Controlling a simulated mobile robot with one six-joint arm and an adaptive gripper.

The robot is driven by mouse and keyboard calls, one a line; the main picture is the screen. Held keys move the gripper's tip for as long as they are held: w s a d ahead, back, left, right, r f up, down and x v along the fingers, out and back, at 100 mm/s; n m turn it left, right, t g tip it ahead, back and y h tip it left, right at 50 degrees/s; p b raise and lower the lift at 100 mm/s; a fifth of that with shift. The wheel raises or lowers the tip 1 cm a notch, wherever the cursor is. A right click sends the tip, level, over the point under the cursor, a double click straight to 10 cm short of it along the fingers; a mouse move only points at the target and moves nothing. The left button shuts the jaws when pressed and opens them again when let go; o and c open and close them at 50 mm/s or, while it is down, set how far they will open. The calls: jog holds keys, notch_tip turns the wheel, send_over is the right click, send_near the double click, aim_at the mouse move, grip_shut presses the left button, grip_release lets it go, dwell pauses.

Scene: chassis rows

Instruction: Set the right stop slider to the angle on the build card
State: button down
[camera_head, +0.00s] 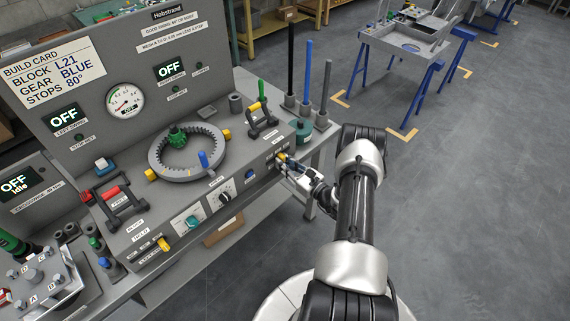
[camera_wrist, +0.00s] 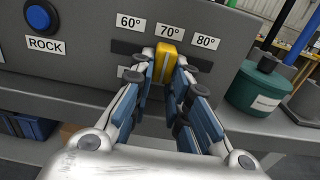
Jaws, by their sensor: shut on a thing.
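The build card (camera_head: 53,76) at the upper left of the head view reads BLOCK L21, GEAR BLUE, STOPS 80°. The right stop slider is a yellow knob (camera_wrist: 166,60) on the grey front panel in the wrist view. It sits below the 70° label (camera_wrist: 169,31), between the 60° label (camera_wrist: 131,23) and the 80° label (camera_wrist: 206,42). My gripper (camera_wrist: 165,72) is shut on the yellow knob, one finger on each side. In the head view my gripper (camera_head: 291,170) is at the right end of the bench front, and the knob (camera_head: 281,157) shows just beyond it.
A blue ROCK button (camera_wrist: 38,17) is left of the slider. A teal pot (camera_wrist: 256,85) stands to the right in the wrist view. The ring gear fixture (camera_head: 185,152) is on the bench top. Open floor lies right of my arm.

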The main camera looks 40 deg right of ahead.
jog(key=d+b, duration=0.3)
jog(key=d, duration=0.1)
jog(key=shift+w+d, duration=0.15)
jog(key=shift+d, duration=0.05)
dwell(0.3)
jog(key=c, duration=1.5)
grip_release()
jog(key=shift+d, duration=0.1)
jog(key=shift+c, duration=0.2)
send_near(287, 152)
jog(key=s, duration=0.5)
jog(key=shift+s+d+r, duration=0.1)
jog(key=shift+s+d, duration=0.1)
jog(key=shift+s, duration=0.1)
